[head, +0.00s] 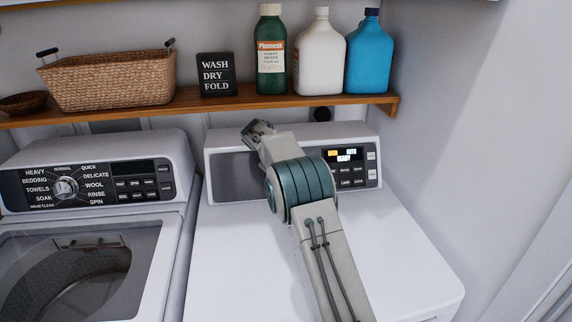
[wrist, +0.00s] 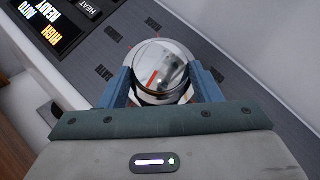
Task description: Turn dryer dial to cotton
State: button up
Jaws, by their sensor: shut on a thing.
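The dryer dial (wrist: 165,60) is a round, shiny silver knob with a red line on its face, on the dryer's grey control panel in the wrist view. My gripper (wrist: 162,76) has a blue finger on either side of the dial and is shut on it. In the head view the white dryer (head: 400,245) stands on the right. There my arm covers the middle of its panel and hides the dial and fingers.
The dryer's lit display (head: 343,155) and buttons are right of my arm. The washer (head: 168,255), with its own dial (head: 66,188), stands on the left. Above, a wooden shelf (head: 225,104) holds a basket (head: 108,80), a sign (head: 216,75) and bottles (head: 320,50). A wall closes the right side.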

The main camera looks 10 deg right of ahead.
jog(key=shift+d+m+g+y+p, duration=0.15)
jog(key=shift+m+g+y+p, duration=0.15)
jog(key=shift+m+y+p, duration=0.35)
jog(key=o, duration=1)
jog(key=shift+r, duration=0.1)
jog(key=b+v, duration=0.1)
jog(key=v, duration=1.2)
jog(key=shift+r, duration=0.3)
jog(key=shift+s, duration=0.1)
